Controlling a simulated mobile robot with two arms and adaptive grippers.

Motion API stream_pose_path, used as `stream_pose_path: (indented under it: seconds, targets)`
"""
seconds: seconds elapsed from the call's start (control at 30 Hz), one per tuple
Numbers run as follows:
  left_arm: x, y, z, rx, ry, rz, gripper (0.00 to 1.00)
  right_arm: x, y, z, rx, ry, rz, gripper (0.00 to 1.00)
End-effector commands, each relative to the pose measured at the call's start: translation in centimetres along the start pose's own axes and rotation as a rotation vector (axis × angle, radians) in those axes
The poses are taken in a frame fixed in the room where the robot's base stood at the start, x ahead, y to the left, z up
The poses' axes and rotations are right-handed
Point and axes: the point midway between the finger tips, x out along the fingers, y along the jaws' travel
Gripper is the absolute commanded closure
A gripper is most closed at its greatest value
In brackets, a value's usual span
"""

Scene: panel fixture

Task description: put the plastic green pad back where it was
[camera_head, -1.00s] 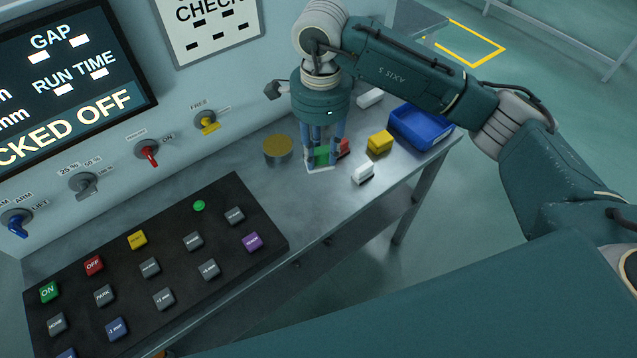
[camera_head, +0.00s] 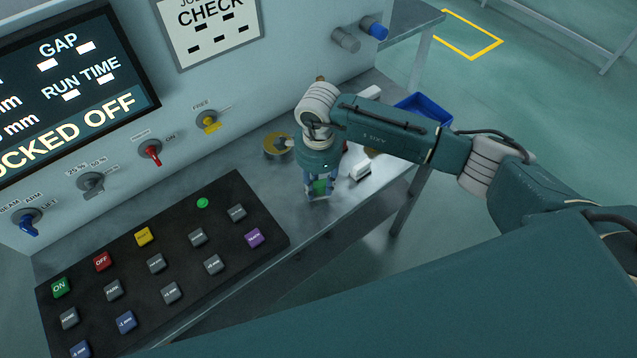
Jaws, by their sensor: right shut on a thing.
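The green pad (camera_head: 320,186) shows as a small green patch between the fingers of my right gripper (camera_head: 319,189). The gripper points down and is shut on the pad, low over the metal bench (camera_head: 335,226). I cannot tell whether the pad touches the bench. The fingers and wrist hide much of the pad. My left gripper is out of view.
A white block (camera_head: 361,172) lies just right of the gripper. A round yellow-topped tin (camera_head: 277,145) stands behind left. A blue bin (camera_head: 424,108) is at the bench's right end, partly behind my arm. A black button panel (camera_head: 165,262) fills the front left.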

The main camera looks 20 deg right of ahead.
Motion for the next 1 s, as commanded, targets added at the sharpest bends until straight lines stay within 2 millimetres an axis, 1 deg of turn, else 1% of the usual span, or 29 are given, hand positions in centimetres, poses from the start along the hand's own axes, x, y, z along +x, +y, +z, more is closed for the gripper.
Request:
stream_pose_path:
  seconds: [0.03, 0.07, 0.13, 0.17, 0.47, 0.57, 0.67, 0.9, 1.0]
  targets:
    - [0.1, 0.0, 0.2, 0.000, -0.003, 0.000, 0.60, 0.2, 0.2, 0.0, 0.000, 0.001, 0.004, 0.91]
    - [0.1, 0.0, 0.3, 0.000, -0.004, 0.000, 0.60, 0.2, 0.2, 0.0, 0.000, 0.001, 0.005, 0.68]
    - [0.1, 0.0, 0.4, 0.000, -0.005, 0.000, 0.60, 0.2, 0.2, 0.0, 0.000, 0.001, 0.005, 0.54]
    - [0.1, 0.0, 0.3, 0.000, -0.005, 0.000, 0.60, 0.2, 0.2, 0.0, 0.000, 0.001, 0.005, 0.51]
    - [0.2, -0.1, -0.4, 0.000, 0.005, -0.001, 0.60, 0.0, 0.1, 0.0, 0.000, 0.001, 0.003, 0.51]
    - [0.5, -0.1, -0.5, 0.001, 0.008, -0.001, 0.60, -0.7, 0.0, 0.0, 0.001, -0.001, 0.001, 0.51]
    - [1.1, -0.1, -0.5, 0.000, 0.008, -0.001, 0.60, -2.2, -0.1, -0.1, 0.000, 0.000, -0.002, 0.51]
    - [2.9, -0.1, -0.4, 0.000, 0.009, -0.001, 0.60, -7.4, -0.1, 0.0, 0.000, 0.000, -0.003, 0.51]
    - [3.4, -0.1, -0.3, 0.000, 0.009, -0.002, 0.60, -9.2, 0.0, 0.0, 0.000, 0.001, -0.001, 0.51]
